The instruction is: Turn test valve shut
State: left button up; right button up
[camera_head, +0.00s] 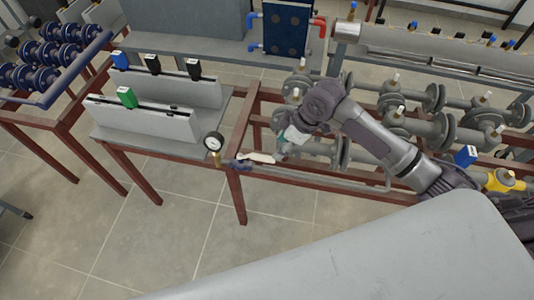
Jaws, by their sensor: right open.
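A round pressure gauge (213,142) with a white dial stands on a brass stem at the end of a thin pipe, by the corner of the red-brown frame. Next to it is a small dark blue fitting (239,165), which looks like the test valve; its handle position is too small to read. My right arm reaches in from the right and bends down to this spot. My right gripper (277,153) is open, just right of the fitting, beside a pale elongated piece (257,157). I cannot tell whether it touches that piece. My left gripper is out of view.
Grey flanged pipes and valves (436,130) fill the frame behind and right of my arm. A grey bench with tagged panels (145,120) stands left of the gauge. A blue plate exchanger (285,28) is at the back. The tiled floor in front is clear.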

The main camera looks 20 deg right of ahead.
aim_at(265, 157)
jog(key=x, duration=0.4)
jog(key=w+d+p+x, duration=0.1)
jog(key=x, duration=0.3)
jog(key=w+p+x, duration=0.1)
jog(key=x, duration=0.3)
jog(key=shift+w+d, duration=0.2)
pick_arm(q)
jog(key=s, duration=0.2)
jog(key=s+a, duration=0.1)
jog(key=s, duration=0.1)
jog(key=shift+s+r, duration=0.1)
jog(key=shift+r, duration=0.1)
pick_arm(e)
grip_shut()
